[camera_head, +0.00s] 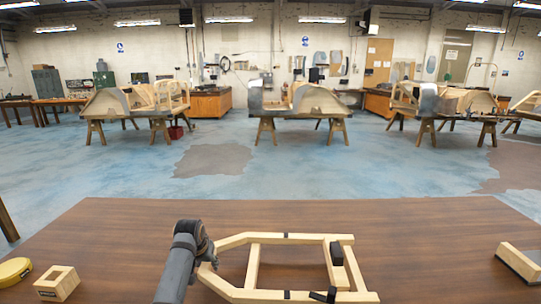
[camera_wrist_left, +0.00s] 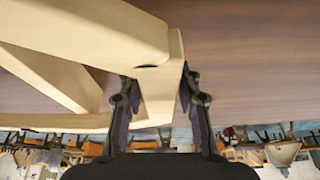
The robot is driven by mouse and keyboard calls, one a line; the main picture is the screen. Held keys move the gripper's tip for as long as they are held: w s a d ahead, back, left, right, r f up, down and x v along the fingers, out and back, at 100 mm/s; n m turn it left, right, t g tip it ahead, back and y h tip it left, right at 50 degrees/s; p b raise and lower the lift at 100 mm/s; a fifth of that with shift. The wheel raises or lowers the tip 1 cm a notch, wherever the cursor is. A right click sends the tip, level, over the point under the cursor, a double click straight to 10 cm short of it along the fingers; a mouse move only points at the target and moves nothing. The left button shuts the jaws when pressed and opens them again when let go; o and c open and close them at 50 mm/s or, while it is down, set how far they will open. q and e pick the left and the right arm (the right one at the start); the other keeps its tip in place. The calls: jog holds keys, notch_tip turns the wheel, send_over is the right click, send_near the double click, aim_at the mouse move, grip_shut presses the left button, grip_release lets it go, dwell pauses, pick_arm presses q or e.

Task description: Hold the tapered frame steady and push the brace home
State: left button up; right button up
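The tapered frame (camera_head: 300,238) is pale wood and lies on the brown table, its narrow end to the left. One crossbar (camera_head: 253,268) spans it near the middle. A second crosspiece, probably the brace (camera_head: 354,268), stands near the wide right end, with a dark block (camera_head: 337,254) beside it. Whether the brace is fully seated cannot be told. My left gripper (camera_head: 207,257) is at the narrow end. My right gripper is not in view.
A hollow wooden block (camera_head: 57,283) and a yellow round thing (camera_head: 14,271) sit at the table's left. A wooden block with a dark face (camera_head: 520,262) lies at the right. The table (camera_head: 440,235) is clear between the frame and that block.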

pick_arm(q)
grip_shut()
jog(key=shift+w+d+r, duration=0.1)
jog(key=shift+r, duration=0.1)
jog(key=shift+f, duration=0.15)
jog(key=shift+d, duration=0.6)
dwell(0.9)
jog(key=shift+s+a+f, duration=0.1)
jog(key=shift+s+f, duration=0.15)
jog(key=shift+f, duration=0.05)
dwell(0.7)
